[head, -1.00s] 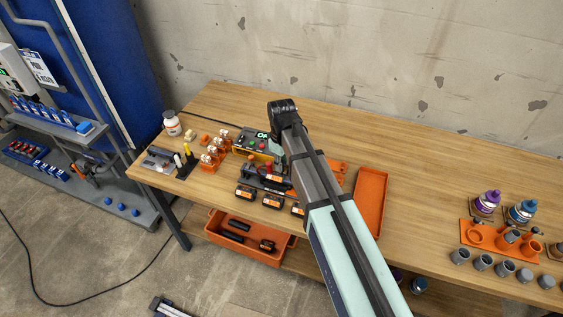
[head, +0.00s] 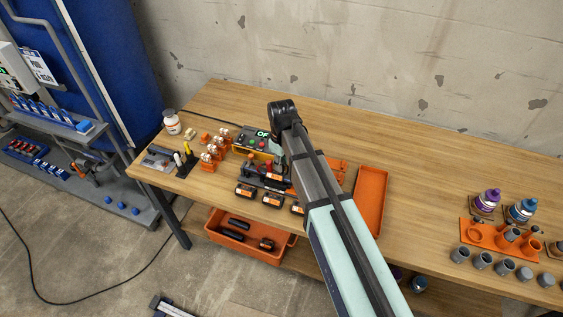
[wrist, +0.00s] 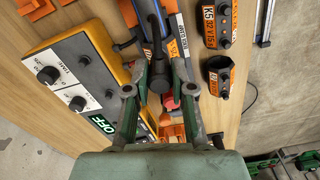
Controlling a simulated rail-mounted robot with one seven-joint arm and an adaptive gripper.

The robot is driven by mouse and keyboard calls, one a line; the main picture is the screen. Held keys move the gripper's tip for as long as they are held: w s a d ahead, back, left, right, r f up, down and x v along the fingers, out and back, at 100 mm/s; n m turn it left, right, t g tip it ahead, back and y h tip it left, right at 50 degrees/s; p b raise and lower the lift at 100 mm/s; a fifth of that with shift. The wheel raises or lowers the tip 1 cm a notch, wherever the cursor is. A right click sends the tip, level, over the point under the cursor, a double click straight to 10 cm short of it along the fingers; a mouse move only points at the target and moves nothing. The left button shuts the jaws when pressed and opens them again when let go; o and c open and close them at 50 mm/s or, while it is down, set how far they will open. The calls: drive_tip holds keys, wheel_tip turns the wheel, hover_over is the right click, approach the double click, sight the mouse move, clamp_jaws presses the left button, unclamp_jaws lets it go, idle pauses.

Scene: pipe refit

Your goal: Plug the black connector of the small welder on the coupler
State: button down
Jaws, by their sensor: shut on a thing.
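The small welder (head: 258,143) is a yellow-sided box with knobs and a green-lit display, on the bench left of my arm. In the wrist view the welder's white panel (wrist: 69,83) is at the left, its display reading OFF. My gripper (wrist: 154,28) points away over the bench, its green fingers shut on a dark, cylindrical piece, which looks like the black connector (wrist: 159,78). The red connector (wrist: 169,101) shows just beside it. A black coupler in a holder (head: 266,178) lies in front of the welder, partly hidden by my arm. Whether the connector touches the coupler is unclear.
Black labelled couplers (head: 245,191) stand along the front edge; one marked K5 (wrist: 216,24) shows at right in the wrist view. An orange tray (head: 371,200) lies right of my arm. Orange fittings (head: 212,150) stand left of the welder. The bench's back right is clear.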

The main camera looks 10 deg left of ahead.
drive_tip(key=shift+f, duration=0.3)
drive_tip(key=shift+f, duration=0.6)
idle(1.2)
drive_tip(key=c, duration=0.7)
unclamp_jaws()
drive_tip(key=shift+c, duration=0.2)
drive_tip(key=shift+r+p, duration=2.15)
drive_tip(key=shift+r, duration=1.65)
